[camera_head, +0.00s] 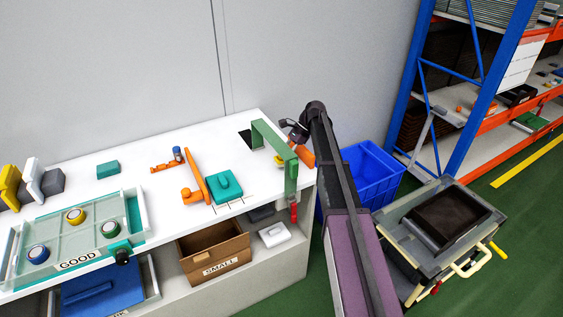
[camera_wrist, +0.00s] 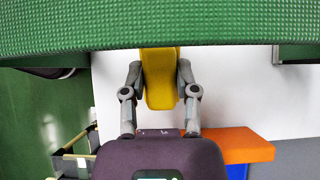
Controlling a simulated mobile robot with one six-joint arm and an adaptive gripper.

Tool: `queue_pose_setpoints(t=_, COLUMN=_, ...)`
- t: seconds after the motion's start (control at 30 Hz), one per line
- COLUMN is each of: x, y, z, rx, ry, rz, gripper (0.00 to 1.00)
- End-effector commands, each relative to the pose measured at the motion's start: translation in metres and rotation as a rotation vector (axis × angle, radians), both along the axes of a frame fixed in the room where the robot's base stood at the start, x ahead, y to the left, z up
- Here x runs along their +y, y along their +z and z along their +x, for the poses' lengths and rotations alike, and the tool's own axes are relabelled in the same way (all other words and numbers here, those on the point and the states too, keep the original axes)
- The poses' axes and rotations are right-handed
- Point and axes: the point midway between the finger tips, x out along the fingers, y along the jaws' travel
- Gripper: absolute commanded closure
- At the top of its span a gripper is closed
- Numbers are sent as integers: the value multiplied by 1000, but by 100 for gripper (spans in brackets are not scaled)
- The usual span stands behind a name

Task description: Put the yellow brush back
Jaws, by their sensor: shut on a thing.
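The yellow brush (camera_wrist: 160,70) is between the two grey fingers of my gripper (camera_wrist: 160,80) in the wrist view. The fingers are shut on its sides. Its far end runs up to a textured green bar (camera_wrist: 160,28) that crosses the top of the wrist view and hides what is behind it. I cannot tell whether brush and bar touch. In the head view, a green bracket (camera_head: 270,138) stands at the table's right end, with my arm just right of it.
An orange block (camera_wrist: 235,145) lies close to my gripper. The white table (camera_head: 85,172) holds a GOOD tray (camera_head: 78,264), orange parts (camera_head: 196,178) and a teal part (camera_head: 223,186). A blue bin (camera_head: 367,180) and a cart (camera_head: 400,232) stand right of the table.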

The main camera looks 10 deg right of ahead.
Motion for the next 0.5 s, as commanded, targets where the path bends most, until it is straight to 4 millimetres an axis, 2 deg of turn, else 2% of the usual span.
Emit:
queue_pose_setpoints(t=0.2, x=3, y=-14, z=-1, rx=0, ry=0, rz=0, gripper=99)
queue_pose_setpoints(t=0.5, x=10, y=-6, z=-4, rx=-36, ry=0, rz=-110, gripper=99)
